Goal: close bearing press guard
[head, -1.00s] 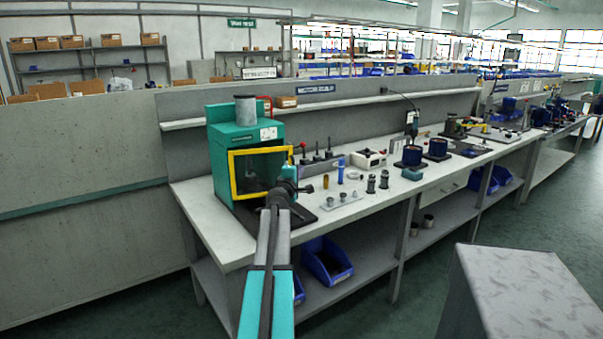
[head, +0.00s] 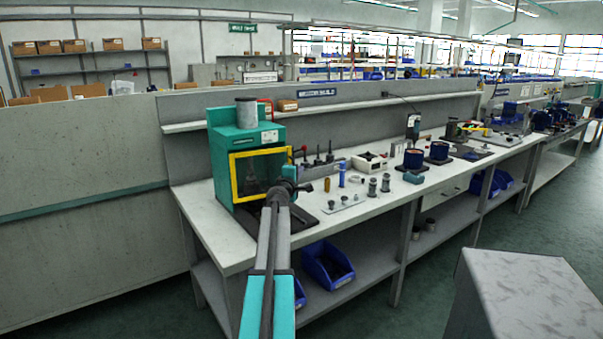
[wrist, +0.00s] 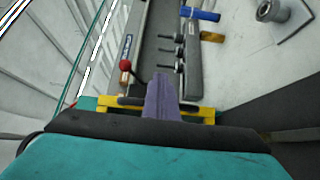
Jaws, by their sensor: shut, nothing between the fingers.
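The bearing press (head: 246,138) is a teal housing at the left end of the bench, with a grey cylinder on top. Its guard (head: 234,180) is a yellow-framed, dark see-through panel across the front. The frame lies near the housing face; I cannot tell if it is fully flush. My gripper (wrist: 162,82) is shut and empty, pointing over the yellow guard bar (wrist: 112,103) in the wrist view. It overlaps the bar there; contact is unclear. In the head view my arm's end hides the guard's lower right corner and the fingertips are hard to make out.
To the right on the bench are a rack with several upright tools (head: 318,163), a blue cylinder (head: 342,174), a small plate with metal parts (head: 342,204) and a white box (head: 370,161). Blue bins (head: 328,264) sit below. A grey block (head: 530,290) stands at lower right.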

